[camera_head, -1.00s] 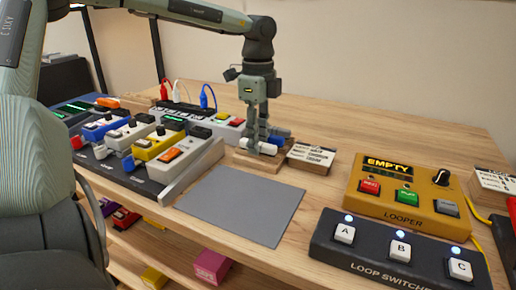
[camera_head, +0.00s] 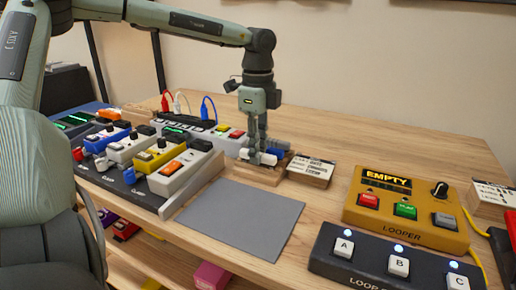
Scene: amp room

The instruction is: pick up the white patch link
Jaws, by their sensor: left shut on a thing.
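The white patch link (camera_head: 266,158) is a small white cylinder-like piece at a low wooden holder (camera_head: 258,174) in the middle of the table. My left gripper (camera_head: 261,154) comes down from above and is shut on the white patch link. The fingers cover part of it, and I cannot tell whether it still touches the holder. A small blue-tipped piece (camera_head: 277,152) shows just right of the fingers. My right gripper is out of view.
A small card on a wooden block (camera_head: 311,169) stands close to the right of the holder. Several pedals crowd the left, with upright cable plugs behind. A grey mat (camera_head: 240,218) lies empty in front. The yellow looper (camera_head: 405,207) and black loop switcher (camera_head: 385,262) are at right.

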